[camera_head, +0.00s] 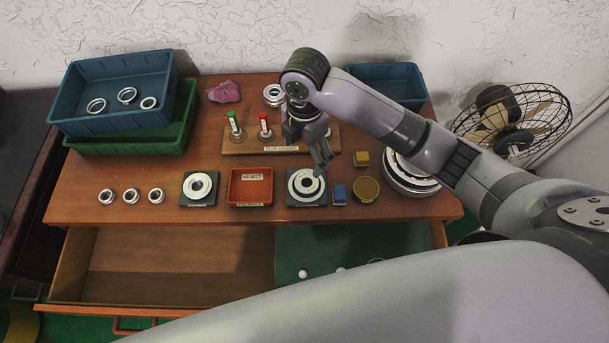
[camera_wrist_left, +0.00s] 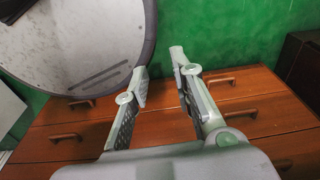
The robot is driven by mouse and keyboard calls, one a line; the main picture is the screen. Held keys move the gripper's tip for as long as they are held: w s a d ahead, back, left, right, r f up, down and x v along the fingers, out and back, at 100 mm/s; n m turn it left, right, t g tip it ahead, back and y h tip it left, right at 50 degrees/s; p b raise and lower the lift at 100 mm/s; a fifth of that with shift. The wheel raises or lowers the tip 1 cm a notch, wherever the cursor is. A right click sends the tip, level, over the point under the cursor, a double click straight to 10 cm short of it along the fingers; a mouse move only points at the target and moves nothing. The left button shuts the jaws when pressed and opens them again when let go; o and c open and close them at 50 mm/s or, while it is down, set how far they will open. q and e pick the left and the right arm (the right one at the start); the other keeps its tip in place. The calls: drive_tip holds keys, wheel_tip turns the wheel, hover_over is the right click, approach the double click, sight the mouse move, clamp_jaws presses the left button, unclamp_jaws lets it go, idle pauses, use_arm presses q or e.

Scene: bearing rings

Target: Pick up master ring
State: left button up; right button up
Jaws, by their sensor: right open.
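Several metal rings are in the head view, and I cannot tell by label which is the master ring. One large silver ring (camera_head: 306,183) lies on a dark square plate right of the red tray. Another silver ring (camera_head: 197,186) lies on a similar plate left of it. A ring stack (camera_head: 273,95) stands at the back behind the gauge stand. My right gripper (camera_head: 323,160) is open and empty, above and just behind the right plate's ring. My left gripper (camera_wrist_left: 159,66) shows in the left wrist view, open and empty, over brown drawer fronts.
Three small rings (camera_head: 131,196) stand at the left. Near them are stacked bins (camera_head: 120,120). A red reject tray (camera_head: 250,200), gauge stand (camera_head: 240,147), blue block (camera_head: 339,194), yellow block (camera_head: 361,158) and brass cylinder (camera_head: 366,189) crowd the bench. An open drawer (camera_head: 170,260) lies in front.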

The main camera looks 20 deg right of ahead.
drive_tip(key=p, duration=0.1)
hover_over(305, 186)
drive_tip(key=s, duration=0.1)
wheel_tip(305, 186, down, 6)
drive_tip(key=r, duration=0.1)
drive_tip(key=f, duration=0.3)
drive_tip(key=shift+w+f, duration=0.1)
drive_tip(key=shift+w, duration=0.2)
drive_tip(key=shift+f+p, duration=0.5)
drive_tip(key=shift+f, duration=0.2)
wheel_tip(305, 186, down, 4)
drive_tip(key=shift+w+f+p, duration=0.1)
drive_tip(key=shift+w+p, duration=0.05)
drive_tip(key=shift+p, duration=0.45)
drive_tip(key=shift+f, duration=0.2)
use_arm(q)
drive_tip(key=r, duration=0.1)
drive_tip(key=s+r, duration=0.2)
drive_tip(key=shift+r, duration=0.25)
use_arm(e)
drive_tip(key=shift+c, duration=0.3)
use_arm(q)
drive_tip(key=shift+w, duration=0.15)
use_arm(e)
drive_tip(key=c, duration=1.6)
drive_tip(key=shift+o, duration=0.2)
